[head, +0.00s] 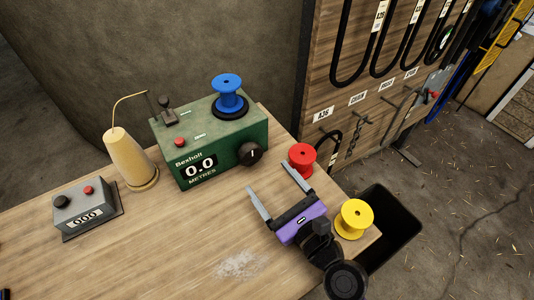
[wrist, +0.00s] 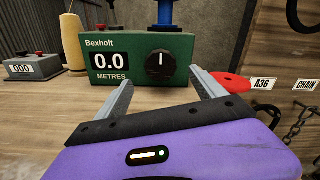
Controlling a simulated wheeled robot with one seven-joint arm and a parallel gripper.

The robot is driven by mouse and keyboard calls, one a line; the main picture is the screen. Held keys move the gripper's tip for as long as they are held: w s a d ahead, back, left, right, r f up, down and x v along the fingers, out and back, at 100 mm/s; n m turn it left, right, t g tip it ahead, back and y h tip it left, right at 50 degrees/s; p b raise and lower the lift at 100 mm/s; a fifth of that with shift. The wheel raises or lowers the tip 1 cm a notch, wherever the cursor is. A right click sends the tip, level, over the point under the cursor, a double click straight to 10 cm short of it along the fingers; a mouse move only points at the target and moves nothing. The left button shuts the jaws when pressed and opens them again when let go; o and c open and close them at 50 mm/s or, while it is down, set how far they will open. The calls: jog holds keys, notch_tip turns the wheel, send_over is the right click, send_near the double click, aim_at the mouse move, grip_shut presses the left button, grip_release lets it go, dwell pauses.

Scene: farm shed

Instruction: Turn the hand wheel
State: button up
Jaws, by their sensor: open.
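A green machine (head: 212,145) marked "Bexholt" stands on the bench with a display reading 0.0 METRES. A round black wheel or knob (head: 252,154) with a white mark sits on its front face. In the wrist view the black knob (wrist: 160,64) shows between the fingers, its white mark upright. My purple gripper (head: 268,176) is open and empty over the bench, with its fingers pointing toward the knob and a short gap before it. In the wrist view the fingertips (wrist: 160,80) are spread on either side of the knob, a little below its height.
A blue spool (head: 228,92) sits on top of the machine. A cone of thread (head: 130,158) and a grey counter box (head: 85,205) are to the left. A black bin (head: 395,232) stands beyond the bench edge.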

aim_at(252, 157)
jog(key=shift+p+x, duration=0.4)
jog(key=shift+x, duration=3.5)
jog(key=c, duration=1.4)
